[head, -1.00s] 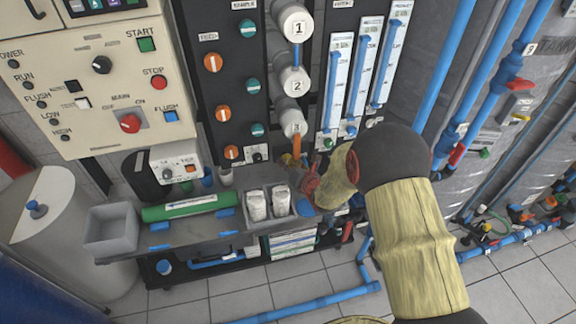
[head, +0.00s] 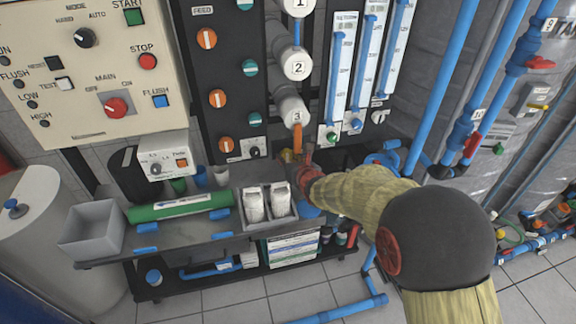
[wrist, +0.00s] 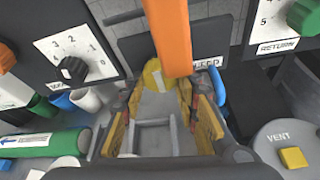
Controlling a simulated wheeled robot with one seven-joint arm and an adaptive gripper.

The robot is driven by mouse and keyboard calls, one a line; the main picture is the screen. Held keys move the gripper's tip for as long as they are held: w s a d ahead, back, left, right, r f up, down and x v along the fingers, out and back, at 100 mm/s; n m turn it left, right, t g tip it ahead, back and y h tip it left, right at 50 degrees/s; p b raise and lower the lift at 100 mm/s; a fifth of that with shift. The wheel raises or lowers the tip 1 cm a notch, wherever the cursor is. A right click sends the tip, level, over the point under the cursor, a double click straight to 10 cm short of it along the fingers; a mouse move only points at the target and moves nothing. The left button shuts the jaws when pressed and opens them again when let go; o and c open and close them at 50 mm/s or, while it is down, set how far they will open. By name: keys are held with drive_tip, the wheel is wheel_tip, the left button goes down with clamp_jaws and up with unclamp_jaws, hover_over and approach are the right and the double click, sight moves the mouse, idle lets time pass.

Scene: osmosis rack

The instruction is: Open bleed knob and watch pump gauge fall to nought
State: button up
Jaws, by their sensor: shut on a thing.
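The bleed knob (wrist: 154,78) shows in the wrist view as a round yellow knob with a pale line across it. It lies between the fingertips, beside a partly hidden label ending in "EED" (wrist: 208,63). My gripper (wrist: 158,92) has yellow finger pads and is shut on this knob. In the head view my gripper (head: 309,168) reaches below the orange pipe (head: 297,139), and the knob cannot be made out there. I cannot pick out a pump gauge with a readable needle.
The orange pipe also crosses close above my fingers in the wrist view (wrist: 169,35). A numbered black dial (wrist: 73,68) is at left, a vent button (wrist: 292,158) at lower right.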

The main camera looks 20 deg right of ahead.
drive_tip(key=shift+b, duration=0.3)
drive_tip(key=o, duration=1.1)
drive_tip(key=shift+o, duration=0.2)
drive_tip(key=a+v, duration=0.1)
drive_tip(key=v, duration=1.1)
drive_tip(key=shift+d, duration=0.45)
drive_tip(key=shift+r, duration=0.1)
drive_tip(key=d+r+p, duration=0.4)
drive_tip(key=r+p, duration=0.2)
drive_tip(key=p, duration=0.1)
drive_tip(key=shift+r, duration=0.4)
